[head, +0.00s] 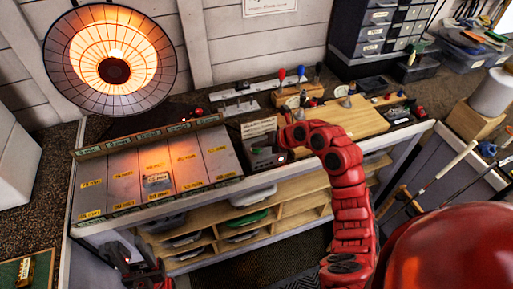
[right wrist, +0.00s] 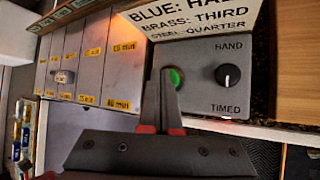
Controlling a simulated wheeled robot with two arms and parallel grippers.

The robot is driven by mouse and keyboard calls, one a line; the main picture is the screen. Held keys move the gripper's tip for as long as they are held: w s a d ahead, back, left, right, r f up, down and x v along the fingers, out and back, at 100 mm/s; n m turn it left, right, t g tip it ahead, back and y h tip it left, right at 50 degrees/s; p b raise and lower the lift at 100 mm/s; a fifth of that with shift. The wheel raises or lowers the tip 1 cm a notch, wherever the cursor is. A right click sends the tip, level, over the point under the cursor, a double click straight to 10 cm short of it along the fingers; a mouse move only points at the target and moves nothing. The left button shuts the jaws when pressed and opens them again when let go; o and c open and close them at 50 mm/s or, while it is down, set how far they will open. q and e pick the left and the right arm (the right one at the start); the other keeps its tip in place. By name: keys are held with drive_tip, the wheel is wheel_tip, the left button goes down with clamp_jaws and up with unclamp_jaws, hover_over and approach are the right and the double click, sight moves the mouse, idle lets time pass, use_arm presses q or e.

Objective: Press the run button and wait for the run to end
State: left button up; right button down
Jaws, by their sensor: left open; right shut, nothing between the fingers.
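The grey control box (head: 266,158) stands at the right end of the sloped panel. In the right wrist view its face (right wrist: 205,60) shows a green round button (right wrist: 176,78), a black knob (right wrist: 228,76) between the words HAND and TIMED, and a small red light (right wrist: 227,118) at the lower edge. My right gripper (right wrist: 167,75) is shut and empty, its fingertips in front of the green button and covering part of it. I cannot tell if they touch it. My left gripper (head: 142,268) is open, low at the front left, away from the box.
A round heater (head: 112,62) glows orange above the sloped panel (head: 122,168), whose lanes carry yellow labels. A small labelled piece (head: 157,181) lies on one lane. A sign (right wrist: 195,18) stands behind the box. A wooden board (head: 355,119) with tools lies to the right.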

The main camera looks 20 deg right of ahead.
sight(259, 151)
drive_tip(key=shift+r+p, duration=0.35)
drive_tip(key=shift+r, duration=0.6)
drive_tip(key=shift+r, duration=0.1)
drive_tip(key=shift+r+p, duration=1)
drive_tip(key=shift+r, duration=1.4)
